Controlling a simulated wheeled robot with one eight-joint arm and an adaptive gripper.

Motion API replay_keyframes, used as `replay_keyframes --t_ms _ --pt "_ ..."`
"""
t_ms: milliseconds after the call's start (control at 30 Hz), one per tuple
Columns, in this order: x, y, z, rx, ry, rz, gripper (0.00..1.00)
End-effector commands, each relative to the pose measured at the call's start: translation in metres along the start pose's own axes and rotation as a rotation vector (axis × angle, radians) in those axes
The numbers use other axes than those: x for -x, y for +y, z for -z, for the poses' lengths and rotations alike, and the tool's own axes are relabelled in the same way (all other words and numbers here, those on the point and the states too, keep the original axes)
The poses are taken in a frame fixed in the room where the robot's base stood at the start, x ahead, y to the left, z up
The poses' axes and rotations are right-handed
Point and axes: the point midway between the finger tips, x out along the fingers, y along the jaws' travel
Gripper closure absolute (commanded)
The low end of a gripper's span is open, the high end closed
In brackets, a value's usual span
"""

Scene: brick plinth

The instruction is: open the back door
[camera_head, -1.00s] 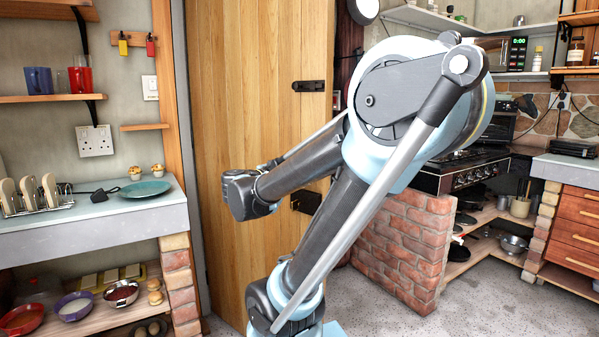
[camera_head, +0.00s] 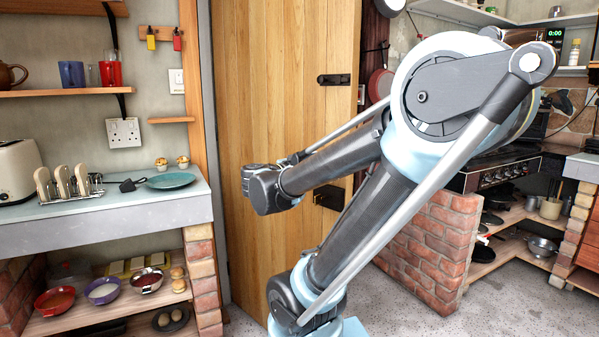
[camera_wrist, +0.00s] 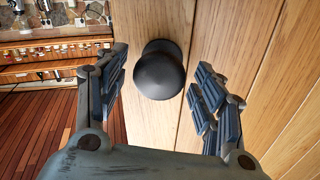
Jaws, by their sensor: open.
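The back door (camera_head: 285,120) is a tall panel of light wood planks, behind my arm in the head view. It carries a black bolt (camera_head: 333,79) and a dark lock box (camera_head: 329,196); my forearm passes close to the lock box. In the wrist view a round black knob (camera_wrist: 159,70) stands on the door's planks (camera_wrist: 255,45). My gripper (camera_wrist: 165,75) is open, one finger on each side of the knob with a visible gap on both sides. The fingers cannot be made out in the head view. How far the door stands ajar is unclear.
A counter (camera_head: 110,218) with a toast rack (camera_head: 68,186) and a teal plate (camera_head: 171,181) is left of the door. A low brick wall (camera_head: 425,240) stands right, before the stove (camera_head: 500,172). Grey speckled floor (camera_head: 400,315) lies clear in front.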

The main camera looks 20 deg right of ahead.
Motion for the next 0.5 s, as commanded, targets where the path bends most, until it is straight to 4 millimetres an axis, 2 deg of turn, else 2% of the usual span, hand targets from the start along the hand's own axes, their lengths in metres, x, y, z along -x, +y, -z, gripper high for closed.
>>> replay_keyframes --t_ms 500 --pt "0.041 -0.001 -0.001 0.000 -0.001 0.004 0.38"
